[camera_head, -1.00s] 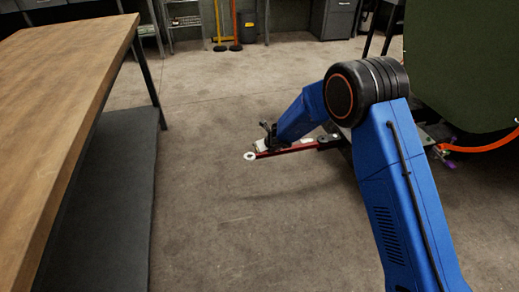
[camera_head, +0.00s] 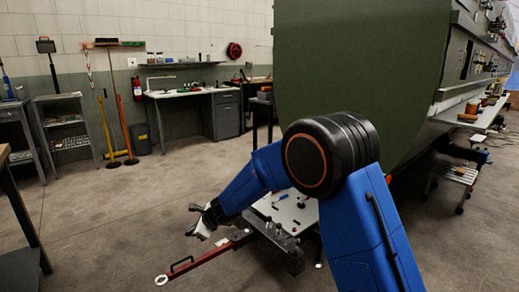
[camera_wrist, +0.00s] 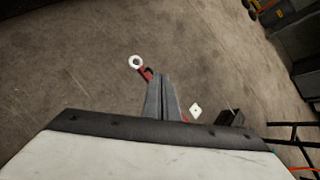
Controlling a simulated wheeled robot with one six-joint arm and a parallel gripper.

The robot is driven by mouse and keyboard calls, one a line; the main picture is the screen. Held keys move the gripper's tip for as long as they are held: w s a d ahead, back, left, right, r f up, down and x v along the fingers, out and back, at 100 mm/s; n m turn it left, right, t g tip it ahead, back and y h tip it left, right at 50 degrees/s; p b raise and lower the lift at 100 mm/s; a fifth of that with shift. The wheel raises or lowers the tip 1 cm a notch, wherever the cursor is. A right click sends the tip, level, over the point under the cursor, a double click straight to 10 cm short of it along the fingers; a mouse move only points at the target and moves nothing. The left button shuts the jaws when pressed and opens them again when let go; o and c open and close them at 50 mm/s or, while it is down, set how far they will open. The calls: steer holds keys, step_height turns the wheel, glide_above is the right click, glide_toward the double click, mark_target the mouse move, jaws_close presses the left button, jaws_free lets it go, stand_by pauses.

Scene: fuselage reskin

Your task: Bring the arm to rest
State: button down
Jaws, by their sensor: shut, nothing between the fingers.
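My arm is bent, with its elbow high in the head view and its forearm reaching down to the left. My gripper (camera_head: 203,224) is at the forearm's end, above the floor and beside a red bar. In the wrist view my gripper's fingers (camera_wrist: 162,97) are together with nothing between them. The red bar (camera_head: 208,255) has a pale ring at its end. The ring (camera_wrist: 135,61) also shows in the wrist view, just beyond the fingertips. I cannot tell whether the gripper touches the bar.
A low white-topped platform (camera_head: 290,212) lies behind my forearm. The large green fuselage (camera_head: 350,70) stands behind my elbow. A table edge (camera_head: 15,205) is at left. The middle floor is clear.

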steer(key=s+d+r+n+h, duration=0.1)
steer(key=s+d+r+n, duration=0.5)
steer(key=d+r, duration=0.6)
steer(key=s+d+r+n, duration=0.5)
steer(key=s+d+r, duration=0.25)
steer(key=d, duration=0.85)
steer(key=s+d+f+n+h, duration=0.3)
steer(key=s+d+n+h, duration=0.4)
steer(key=s+d, duration=2.1)
steer(key=shift+s+n, duration=0.3)
steer(key=shift+s, duration=0.1)
